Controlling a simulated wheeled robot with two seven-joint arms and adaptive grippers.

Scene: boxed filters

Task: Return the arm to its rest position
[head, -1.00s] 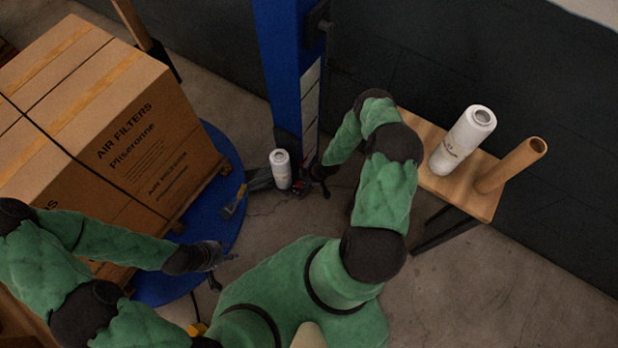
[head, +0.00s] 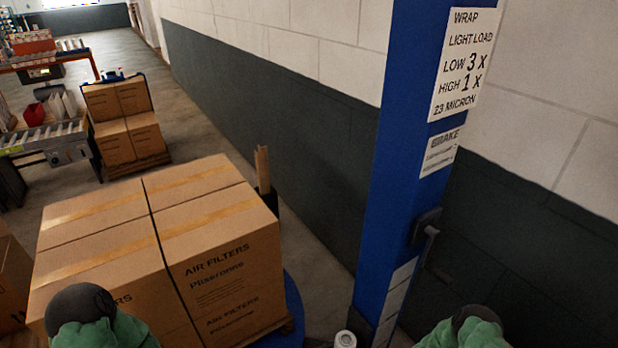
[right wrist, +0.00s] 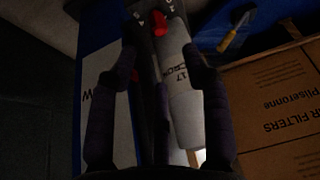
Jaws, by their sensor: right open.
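In the right wrist view my right gripper (right wrist: 160,48) is open, its dark fingers spread. A white film roll (right wrist: 183,85) marked "17" shows beyond and between the fingers; I cannot tell whether any finger touches it. In the head view only the roll's white top (head: 345,338) shows at the bottom edge, beside the blue mast (head: 400,150). My right arm (head: 465,328) shows as a green and black part at the bottom right, and my left arm (head: 95,318) at the bottom left. Neither gripper shows in the head view, and my left gripper is out of view.
Large "AIR FILTERS" cartons (head: 225,275) stand on a pallet on the blue turntable (head: 294,310). A yellow-handled tool (right wrist: 236,30) lies near them. More cartons (head: 125,125) and a roller conveyor (head: 45,137) stand farther back.

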